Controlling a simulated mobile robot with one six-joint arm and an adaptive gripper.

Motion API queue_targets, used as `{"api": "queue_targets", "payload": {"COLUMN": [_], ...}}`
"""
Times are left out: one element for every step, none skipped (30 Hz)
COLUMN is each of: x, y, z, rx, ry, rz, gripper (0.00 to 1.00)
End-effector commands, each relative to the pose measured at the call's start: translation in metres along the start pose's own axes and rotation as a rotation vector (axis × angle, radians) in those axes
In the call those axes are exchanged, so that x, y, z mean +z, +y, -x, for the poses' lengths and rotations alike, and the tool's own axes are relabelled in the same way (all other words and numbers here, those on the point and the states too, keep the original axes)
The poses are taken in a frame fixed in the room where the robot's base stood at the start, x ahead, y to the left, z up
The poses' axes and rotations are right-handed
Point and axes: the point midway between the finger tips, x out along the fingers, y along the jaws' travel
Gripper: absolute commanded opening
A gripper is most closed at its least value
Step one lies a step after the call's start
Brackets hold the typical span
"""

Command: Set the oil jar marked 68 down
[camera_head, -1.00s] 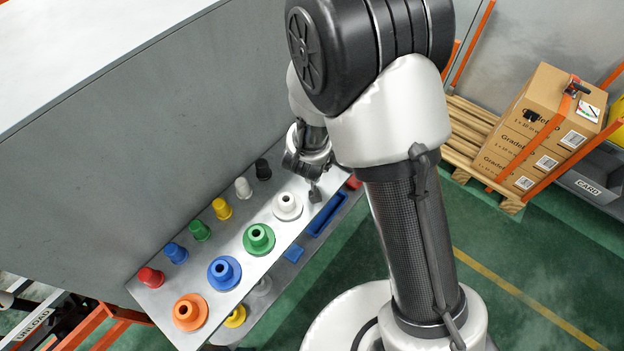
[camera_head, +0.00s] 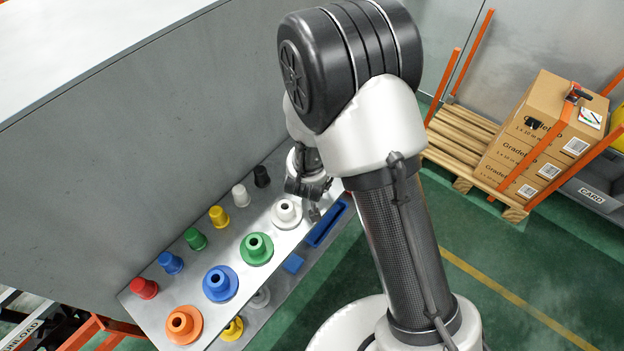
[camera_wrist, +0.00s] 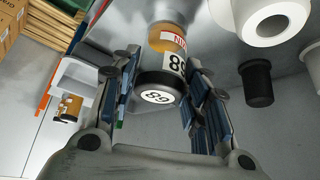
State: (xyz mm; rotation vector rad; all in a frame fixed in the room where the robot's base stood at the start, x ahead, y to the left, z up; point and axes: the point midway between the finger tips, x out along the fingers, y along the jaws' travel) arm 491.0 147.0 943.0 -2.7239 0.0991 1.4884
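The oil jar marked 68 (camera_wrist: 160,82) shows in the wrist view, with an amber body, a white label and a black cap marked 68. It lies between the two fingers of my gripper (camera_wrist: 165,100), which appear closed against its sides. In the head view my gripper (camera_head: 313,207) is small and dark beside the white spindle at the right end of the bench, and the jar cannot be made out there. Whether the jar touches a surface below I cannot tell.
The metal bench (camera_head: 192,268) carries flanged spindles, including white (camera_head: 286,212), green (camera_head: 256,249), blue (camera_head: 220,283) and orange (camera_head: 184,325), with a row of cups behind. A blue tray (camera_head: 325,224) sits on the lower shelf. Boxes (camera_head: 540,135) stand on a pallet at right.

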Motion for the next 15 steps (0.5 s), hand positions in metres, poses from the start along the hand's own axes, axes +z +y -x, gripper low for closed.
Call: {"api": "queue_targets", "payload": {"x": [-0.0003, -0.0003, -0.0004, -0.0003, -0.0004, -0.0004, -0.0004, -0.0003, -0.0004, -0.0004, -0.0003, -0.0003, -0.0003, -0.0004, -0.0007], "y": [0.0, 0.0, 0.0, 0.0, 0.0, 0.0, 0.0, 0.0, 0.0, 0.0, 0.0, 0.0, 0.0, 0.0, 0.0], "z": [0.0003, 0.0003, 0.0003, 0.0004, 0.0004, 0.0004, 0.0004, 0.0004, 0.0004, 0.0004, 0.0004, 0.0004, 0.0004, 0.0005, 0.0009], "rx": [0.0, 0.0, 0.0, 0.0, 0.0, 0.0, 0.0, 0.0, 0.0, 0.0, 0.0, 0.0, 0.0, 0.0, 0.0], "ry": [0.0, 0.0, 0.0, 0.0, 0.0, 0.0, 0.0, 0.0, 0.0, 0.0, 0.0, 0.0, 0.0, 0.0, 0.0], "rz": [0.0, 0.0, 0.0, 0.0, 0.0, 0.0, 0.0, 0.0, 0.0, 0.0, 0.0, 0.0, 0.0, 0.0, 0.0], "gripper": [0.47, 0.49, 0.52, 0.54, 0.56, 0.59, 0.59, 0.59, 0.59, 0.59, 0.59, 0.59, 0.59, 0.59, 0.59]}}
